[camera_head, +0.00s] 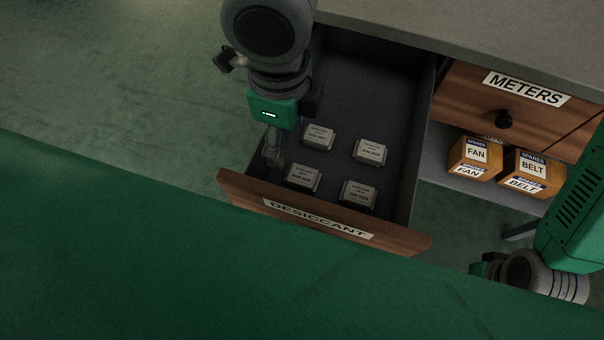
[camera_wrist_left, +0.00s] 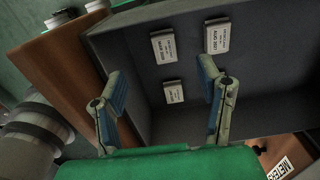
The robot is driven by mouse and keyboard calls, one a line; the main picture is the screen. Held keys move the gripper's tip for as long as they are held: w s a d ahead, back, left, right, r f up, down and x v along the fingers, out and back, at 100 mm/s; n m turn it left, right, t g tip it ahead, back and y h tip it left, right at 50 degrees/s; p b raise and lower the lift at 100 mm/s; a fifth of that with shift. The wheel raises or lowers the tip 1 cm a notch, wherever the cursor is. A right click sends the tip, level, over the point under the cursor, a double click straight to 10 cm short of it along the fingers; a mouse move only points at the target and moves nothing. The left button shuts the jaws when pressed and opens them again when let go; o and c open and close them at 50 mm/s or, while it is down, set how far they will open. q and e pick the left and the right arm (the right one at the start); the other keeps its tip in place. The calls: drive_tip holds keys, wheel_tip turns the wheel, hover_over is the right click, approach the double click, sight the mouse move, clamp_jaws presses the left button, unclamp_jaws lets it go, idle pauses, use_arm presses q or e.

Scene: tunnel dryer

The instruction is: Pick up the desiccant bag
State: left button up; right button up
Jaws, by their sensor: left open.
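Several small pale desiccant bags with printed labels lie flat in the open drawer (camera_head: 390,205): one at the back left (camera_head: 318,137), one at the back right (camera_head: 369,151), one at the front left (camera_head: 302,178) and one at the front right (camera_head: 357,193). My left gripper (camera_head: 273,158) points down inside the drawer's left side, left of the bags. In the left wrist view its fingers (camera_wrist_left: 165,83) are apart with nothing held, and three bags show beyond them, one (camera_wrist_left: 173,92) between the fingers in the picture. My right gripper's fingers do not show.
The drawer's wooden front (camera_head: 320,218) reads DESICCANT. To its right are a shut METERS drawer (camera_head: 470,95) and, on a shelf below it, a FAN box (camera_head: 475,157) and a BELT box (camera_head: 530,173). The grey countertop (camera_head: 480,30) overhangs the drawer's back.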

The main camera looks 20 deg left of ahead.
use_arm(q)
drive_tip(key=b, duration=0.4)
hover_over(297, 172)
drive_tip(key=f, duration=0.7)
drive_tip(key=shift+s+a+f, duration=0.25)
drive_tip(key=shift+a+f, duration=0.1)
drive_tip(key=shift+a, duration=0.05)
drive_tip(key=shift+a+f, duration=0.2)
drive_tip(key=shift+f, duration=0.4)
drive_tip(key=f+b, duration=0.1)
drive_tip(key=d+f+b, duration=0.1)
drive_tip(key=f, duration=0.1)
drive_tip(key=f+b, duration=0.1)
drive_tip(key=shift+w+d+f+b, duration=0.2)
drive_tip(key=shift+d+f+b, duration=0.1)
drive_tip(key=shift+f+b, duration=0.05)
drive_tip(key=shift+r, duration=0.1)
drive_tip(key=shift+a, duration=0.15)
drive_tip(key=c, duration=1.2)
